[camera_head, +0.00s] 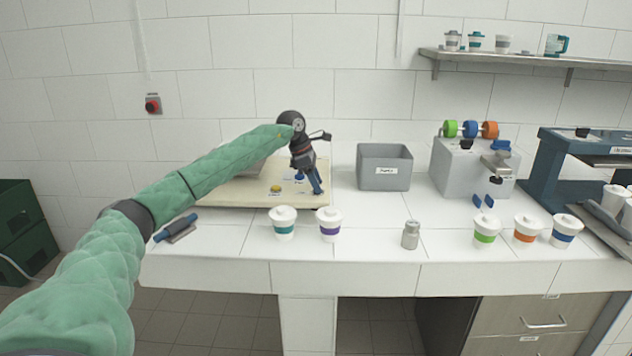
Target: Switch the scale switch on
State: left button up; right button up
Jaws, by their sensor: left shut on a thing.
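My left gripper (317,182) reaches down over the right part of a cream board (235,193) on the counter. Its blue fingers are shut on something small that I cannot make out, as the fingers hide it. A small blue part (299,175) and a small label show on the board just left of the fingers. A yellow knob (276,188) sits further left on the board, with a label in front of it. I cannot tell for certain which part is the scale switch. My right gripper is not in view.
Lidded cups with a teal band (284,222) and a purple band (329,224) stand in front of the board. A grey bin (384,168) stands right of it, then a grey dispenser (467,168). A metal shaker (410,235) and more cups stand at the front right.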

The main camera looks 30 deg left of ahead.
pick_arm(q)
jog(key=o, duration=1)
jog(key=shift+a, duration=0.1)
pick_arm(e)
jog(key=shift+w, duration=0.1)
pick_arm(q)
jog(key=shift+r, duration=0.1)
jog(key=shift+a+r, duration=0.1)
jog(key=shift+r, duration=0.1)
jog(key=shift+b+v, duration=0.5)
jog(key=shift+v, duration=3.05)
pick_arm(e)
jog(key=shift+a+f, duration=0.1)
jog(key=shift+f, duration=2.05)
pick_arm(q)
jog(key=shift+s, duration=0.1)
